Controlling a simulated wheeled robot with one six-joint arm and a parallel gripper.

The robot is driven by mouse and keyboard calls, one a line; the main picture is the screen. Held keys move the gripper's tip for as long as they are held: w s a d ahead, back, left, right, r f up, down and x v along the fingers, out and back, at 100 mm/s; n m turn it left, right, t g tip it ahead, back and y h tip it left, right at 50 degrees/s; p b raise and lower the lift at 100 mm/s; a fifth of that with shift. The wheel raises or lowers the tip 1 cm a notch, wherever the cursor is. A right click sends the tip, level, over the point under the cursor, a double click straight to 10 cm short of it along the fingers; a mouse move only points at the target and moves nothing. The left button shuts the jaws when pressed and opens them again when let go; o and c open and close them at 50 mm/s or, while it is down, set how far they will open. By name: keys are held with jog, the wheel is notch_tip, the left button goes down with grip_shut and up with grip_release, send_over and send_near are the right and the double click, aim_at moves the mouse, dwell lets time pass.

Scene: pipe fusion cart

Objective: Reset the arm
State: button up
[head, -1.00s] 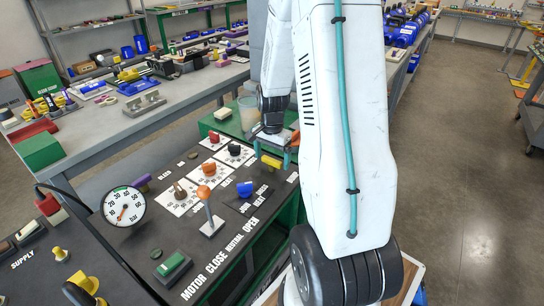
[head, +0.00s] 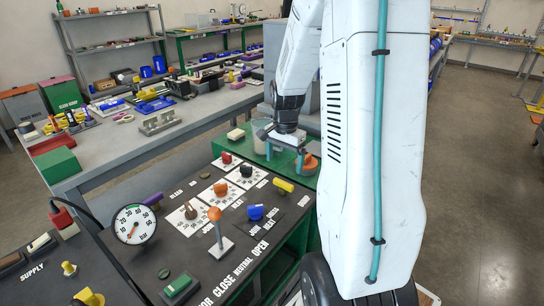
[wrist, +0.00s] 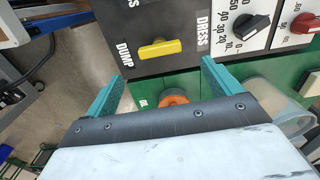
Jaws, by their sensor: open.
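My gripper (head: 286,150) is open and empty, its teal fingers spread apart. In the head view it hangs at the far end of the black control panel (head: 182,236), above the green surface behind it. In the wrist view my gripper (wrist: 158,85) shows both fingers, with the yellow knob (wrist: 158,49) beyond them and apart from them. An orange round thing (wrist: 174,100) shows between the fingers, partly hidden by the gripper body. The yellow knob also shows in the head view (head: 283,185).
The panel carries an orange-topped lever (head: 214,214), a blue knob (head: 255,212) and a pressure gauge (head: 134,224). A clear cup (wrist: 270,99) stands near my gripper. A grey workbench (head: 105,150) with tools lies behind. Open floor (head: 470,180) is at the right.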

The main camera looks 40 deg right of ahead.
dwell(0.3)
jog(key=shift+s+a+n, duration=0.25)
jog(key=shift+s+n, duration=0.05)
jog(key=shift+n, duration=0.2)
jog(key=s+a+r+n, duration=0.7)
jog(key=s+a+r, duration=0.1)
jog(key=a, duration=0.4)
jog(key=s+a+r+n+t, duration=0.1)
jog(key=s+a+r+n, duration=0.7)
jog(key=a, duration=0.5)
jog(key=shift+s+a, duration=0.3)
jog(key=shift+s, duration=0.85)
